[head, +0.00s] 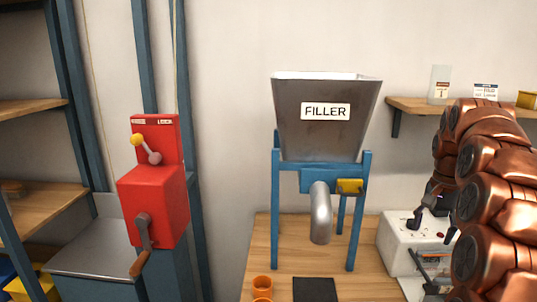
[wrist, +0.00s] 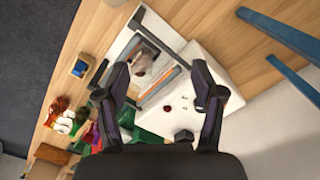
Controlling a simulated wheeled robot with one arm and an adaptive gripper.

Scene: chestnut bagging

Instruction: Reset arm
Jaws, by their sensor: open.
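My gripper (wrist: 160,92) is open in the wrist view. Its two dark fingers stand wide apart with nothing between them. Below them, at a distance, is a white machine (wrist: 205,65) with a grey frame. The same white machine (head: 400,255) shows at the right in the head view, partly behind my copper-coloured arm.
A steel hopper marked FILLER (head: 320,135) stands on blue legs on the wooden bench (head: 258,240). A red crank machine (head: 155,190) is at left. An orange cup (head: 262,283) and a dark pad (head: 315,290) are at the front. Colourful items (wrist: 65,122) lie left in the wrist view.

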